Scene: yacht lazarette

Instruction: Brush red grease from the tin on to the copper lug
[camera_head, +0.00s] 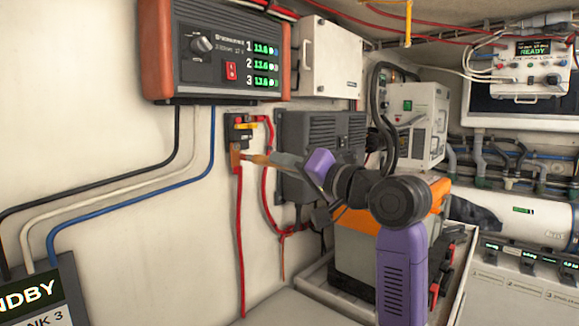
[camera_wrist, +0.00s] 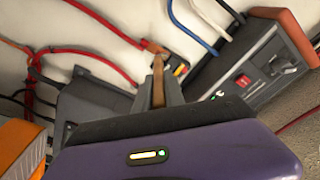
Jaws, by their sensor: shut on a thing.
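My gripper (camera_head: 292,165) is shut on a slim brush with a wooden handle (camera_head: 262,160) and holds it out to the left. In the wrist view the brush (camera_wrist: 158,82) stands up from between the grey fingers (camera_wrist: 160,98). The copper lug (camera_head: 236,158) is at the top of a red cable on the wall, under a small black switch block. It also shows in the wrist view (camera_wrist: 152,46). The brush tip is at the lug; I cannot tell whether it touches. No grease can be made out on either. The tin is not in view.
A charger box with orange ends (camera_head: 225,50) hangs above the lug. A dark grey finned box (camera_head: 310,138) is on the wall behind my gripper. Red cables (camera_head: 241,240) hang below. An orange-topped battery (camera_head: 355,245) stands in a tray at lower right.

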